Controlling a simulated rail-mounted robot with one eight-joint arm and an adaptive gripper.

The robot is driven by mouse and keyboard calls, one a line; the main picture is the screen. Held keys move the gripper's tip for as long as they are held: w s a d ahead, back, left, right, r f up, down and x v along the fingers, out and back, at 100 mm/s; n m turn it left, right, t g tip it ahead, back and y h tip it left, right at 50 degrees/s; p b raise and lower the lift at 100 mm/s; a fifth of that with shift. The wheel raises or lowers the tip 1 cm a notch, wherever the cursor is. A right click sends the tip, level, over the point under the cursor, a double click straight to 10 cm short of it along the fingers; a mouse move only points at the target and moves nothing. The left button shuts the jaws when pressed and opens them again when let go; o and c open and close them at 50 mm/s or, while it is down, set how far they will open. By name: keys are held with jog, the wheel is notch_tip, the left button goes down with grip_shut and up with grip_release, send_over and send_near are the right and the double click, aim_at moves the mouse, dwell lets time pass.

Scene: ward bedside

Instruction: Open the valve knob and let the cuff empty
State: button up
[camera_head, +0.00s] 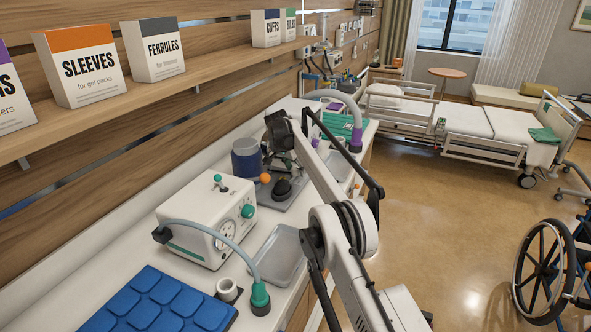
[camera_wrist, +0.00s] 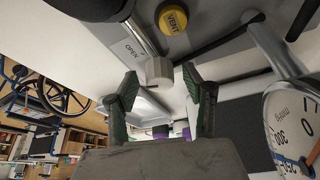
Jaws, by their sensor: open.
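In the wrist view a pale, short cylindrical valve knob (camera_wrist: 159,71) sits beside a plate marked OPEN with an arrow (camera_wrist: 133,50). My gripper (camera_wrist: 160,78) is open, with one fingertip on either side of the knob; I cannot tell whether either touches it. A round gauge (camera_wrist: 291,125) shows at the right; its needle is not clear. In the head view my gripper (camera_head: 281,150) is over the far part of the counter, and the knob is hidden there. A dark blue cylinder (camera_head: 245,160), possibly the cuff, stands just left of it.
A yellow VENT button (camera_wrist: 173,18) is close above the knob. A black bulb (camera_head: 283,188) lies in a grey tray by my gripper. A white gauge box (camera_head: 207,232), an empty tray (camera_head: 276,256) and a blue pad (camera_head: 160,303) are nearer. A shelf (camera_head: 160,88) runs above the counter.

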jog(key=shift+r, duration=0.1)
jog(key=v, duration=1.1)
jog(key=shift+s+r, duration=0.2)
jog(key=shift+r, duration=0.15)
jog(key=shift+a, duration=0.1)
